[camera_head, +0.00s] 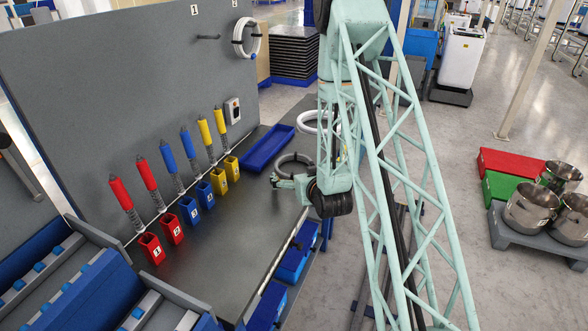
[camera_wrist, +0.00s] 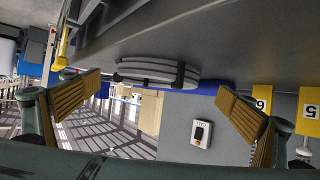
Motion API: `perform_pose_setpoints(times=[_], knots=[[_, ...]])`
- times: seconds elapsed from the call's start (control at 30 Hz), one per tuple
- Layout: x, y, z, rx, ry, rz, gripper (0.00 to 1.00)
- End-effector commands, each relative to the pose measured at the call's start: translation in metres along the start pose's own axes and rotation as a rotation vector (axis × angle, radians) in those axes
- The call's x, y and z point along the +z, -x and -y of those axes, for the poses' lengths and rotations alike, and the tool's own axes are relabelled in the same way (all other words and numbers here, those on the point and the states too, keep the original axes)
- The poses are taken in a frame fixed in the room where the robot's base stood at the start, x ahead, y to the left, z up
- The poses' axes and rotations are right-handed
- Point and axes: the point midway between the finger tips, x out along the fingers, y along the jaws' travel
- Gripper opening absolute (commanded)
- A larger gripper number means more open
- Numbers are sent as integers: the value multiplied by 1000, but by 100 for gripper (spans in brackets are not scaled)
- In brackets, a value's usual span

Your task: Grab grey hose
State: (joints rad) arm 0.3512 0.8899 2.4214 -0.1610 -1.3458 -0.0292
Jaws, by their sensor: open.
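The grey hose (camera_head: 293,159) is a coiled ring lying on the dark tabletop, near its right edge in the head view. My gripper (camera_head: 277,180) is close beside it and covers part of the ring. In the wrist view, which is upside down, the grey hose (camera_wrist: 150,70) shows edge-on with black ties, ahead of my gripper (camera_wrist: 158,104). The two fingers are spread wide with nothing between them. A white hose coil (camera_head: 318,122) lies on the table behind the grey one.
A blue tray (camera_head: 266,149) lies left of the hose. Red, blue and yellow holders with matching-coloured handled tools stand along the grey wall panel (camera_head: 110,70). Another white hose (camera_head: 237,37) hangs there. A call box (camera_wrist: 202,131) is on the wall. Bare tabletop (camera_head: 220,240) lies in front.

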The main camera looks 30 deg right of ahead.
Motion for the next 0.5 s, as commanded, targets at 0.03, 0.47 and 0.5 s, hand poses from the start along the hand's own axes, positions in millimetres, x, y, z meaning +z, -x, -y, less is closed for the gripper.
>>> perform_pose_setpoints(times=[0.03,0.47,0.5], knots=[[0,-5,0,0,0,0,100],[0,-42,0,0,1,0,100],[0,-43,0,0,1,0,100]])
